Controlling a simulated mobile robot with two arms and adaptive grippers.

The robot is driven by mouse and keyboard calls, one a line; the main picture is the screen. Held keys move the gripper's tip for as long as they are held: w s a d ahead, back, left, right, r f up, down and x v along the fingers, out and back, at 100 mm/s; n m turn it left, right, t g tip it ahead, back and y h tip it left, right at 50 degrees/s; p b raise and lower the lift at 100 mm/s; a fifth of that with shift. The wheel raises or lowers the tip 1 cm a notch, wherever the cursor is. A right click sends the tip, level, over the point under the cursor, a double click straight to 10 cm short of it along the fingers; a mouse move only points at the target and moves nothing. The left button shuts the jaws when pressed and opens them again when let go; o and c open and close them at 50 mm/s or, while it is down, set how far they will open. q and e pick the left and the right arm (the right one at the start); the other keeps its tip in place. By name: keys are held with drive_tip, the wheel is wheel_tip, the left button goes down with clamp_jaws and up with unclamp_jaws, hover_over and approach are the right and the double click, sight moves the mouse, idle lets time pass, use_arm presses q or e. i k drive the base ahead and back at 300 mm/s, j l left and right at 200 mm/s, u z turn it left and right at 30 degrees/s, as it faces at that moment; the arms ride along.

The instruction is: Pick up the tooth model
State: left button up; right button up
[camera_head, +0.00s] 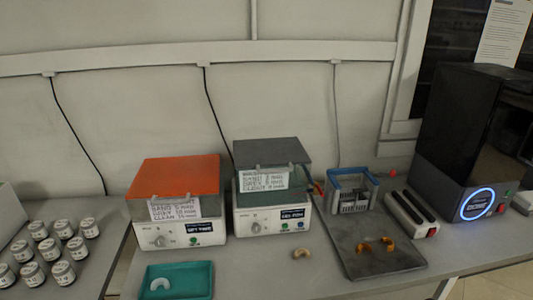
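Several small arch-shaped pieces look like tooth models. A whitish one (160,283) lies in a teal tray (198,284) at the front left of the table. A beige one (302,252) lies on the bare table in front of the middle machine. An orange one (364,248) and a second orange one (388,244) lie close together on a dark grey tray (385,267) to the right. I cannot tell which one the task means. Neither of my grippers shows in the head view.
A machine with an orange lid (175,176) and one with a grey lid (270,152) stand behind. A blue-edged rack (352,188) sits on the grey tray's back end. A black machine (470,130) stands right. Several jars (62,272) stand left.

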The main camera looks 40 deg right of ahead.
sight(304, 252)
drive_tip(key=z, duration=1.6)
